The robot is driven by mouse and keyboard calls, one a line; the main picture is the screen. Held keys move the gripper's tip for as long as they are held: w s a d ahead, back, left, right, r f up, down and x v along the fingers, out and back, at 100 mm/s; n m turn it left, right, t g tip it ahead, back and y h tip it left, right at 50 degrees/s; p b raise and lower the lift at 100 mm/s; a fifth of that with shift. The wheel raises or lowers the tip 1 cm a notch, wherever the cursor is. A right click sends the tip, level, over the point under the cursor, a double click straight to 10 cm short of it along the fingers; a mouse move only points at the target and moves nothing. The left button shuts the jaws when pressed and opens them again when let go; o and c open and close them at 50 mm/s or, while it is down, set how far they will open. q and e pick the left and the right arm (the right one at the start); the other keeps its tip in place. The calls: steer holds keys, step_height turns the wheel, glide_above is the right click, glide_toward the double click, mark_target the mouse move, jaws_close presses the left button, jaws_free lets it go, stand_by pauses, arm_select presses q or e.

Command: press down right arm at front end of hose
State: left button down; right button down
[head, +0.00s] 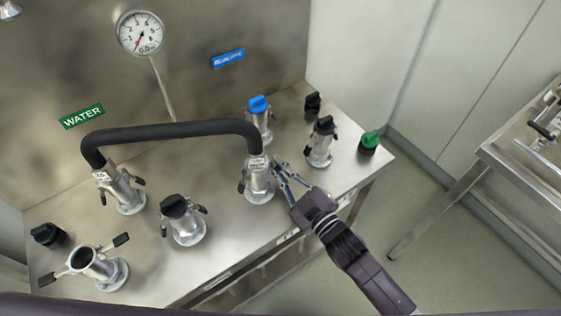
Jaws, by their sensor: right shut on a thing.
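The black hose (170,131) arches between two silver couplings. Its left end sits on one coupling (124,192) with black lever arms. Its right end goes into the other coupling (258,180), which has a white label. That coupling's left lever arm (241,184) hangs down along its side. My right gripper (281,171) reaches in from the lower right, with its fingers at the right side of this coupling. It is shut on the coupling's right lever arm, which the fingers mostly hide. My left gripper is not in view.
Other upright couplings stand on the steel table: black-capped (183,220), open-topped with spread levers (98,266), blue-capped (259,115) and another black-capped one (320,142). Loose black (47,235) and green (369,142) caps lie near the edges. A gauge (141,33) is on the back panel.

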steer(key=shift+s+a+f+m, duration=0.15)
steer(key=shift+f+m, duration=0.05)
steer(key=shift+m, duration=0.2)
steer(key=c, duration=2.1)
jaws_free()
